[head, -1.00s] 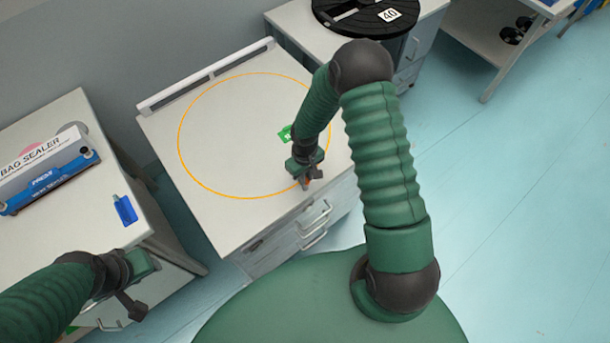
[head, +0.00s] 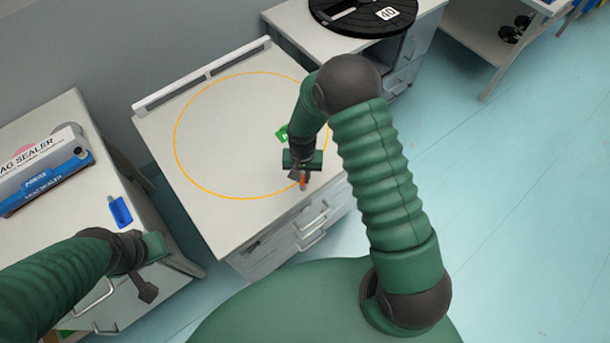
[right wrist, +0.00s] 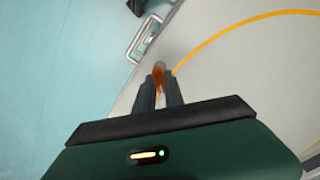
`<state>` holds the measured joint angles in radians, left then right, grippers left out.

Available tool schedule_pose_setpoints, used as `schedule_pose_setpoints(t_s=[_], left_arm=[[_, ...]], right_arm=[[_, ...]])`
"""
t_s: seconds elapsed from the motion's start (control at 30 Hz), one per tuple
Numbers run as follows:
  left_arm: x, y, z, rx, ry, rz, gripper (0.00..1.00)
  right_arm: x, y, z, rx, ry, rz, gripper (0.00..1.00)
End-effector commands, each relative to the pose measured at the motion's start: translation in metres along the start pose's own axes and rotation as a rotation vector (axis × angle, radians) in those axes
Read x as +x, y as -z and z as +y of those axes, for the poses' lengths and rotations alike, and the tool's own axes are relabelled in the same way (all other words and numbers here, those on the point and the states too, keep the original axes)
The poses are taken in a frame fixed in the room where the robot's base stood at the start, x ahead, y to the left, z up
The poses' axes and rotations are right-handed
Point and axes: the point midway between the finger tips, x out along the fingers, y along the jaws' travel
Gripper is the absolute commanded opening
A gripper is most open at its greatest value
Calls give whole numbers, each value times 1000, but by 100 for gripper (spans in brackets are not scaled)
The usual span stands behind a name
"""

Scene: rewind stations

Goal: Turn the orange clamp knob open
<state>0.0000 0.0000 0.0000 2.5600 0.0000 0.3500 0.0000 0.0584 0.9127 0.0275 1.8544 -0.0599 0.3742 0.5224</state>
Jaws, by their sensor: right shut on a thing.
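The orange clamp knob (head: 303,182) is at the front edge of the middle cabinet top, by the orange circle. It also shows in the right wrist view (right wrist: 159,78), between my fingertips. My right gripper (head: 300,176) is shut on the knob; in the right wrist view its two dark fingers (right wrist: 160,92) stand on either side of it. Part of the knob is hidden by the fingers. My left gripper (head: 148,292) is at the lower left in the head view, away from the knob, by the left table's front; its jaw opening cannot be made out.
The middle cabinet top (head: 235,135) is otherwise mostly clear, with a green piece (head: 282,133) beside my right wrist. A black reel (head: 362,14) lies on the cabinet behind. A bag sealer box (head: 45,170) and a blue item (head: 120,212) are on the left table.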

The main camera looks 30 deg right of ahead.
Motion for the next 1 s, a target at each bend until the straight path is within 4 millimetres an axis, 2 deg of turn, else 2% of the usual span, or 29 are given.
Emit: schedule_pose_setpoints(t_s=[0.6,1.0], left_arm=[[-9,2,0,0,0,0,36],[-14,3,0,0,0,0,36]], right_arm=[[-2,1,0,572,1,3,0],[-2,1,-2,808,3,2,0]])
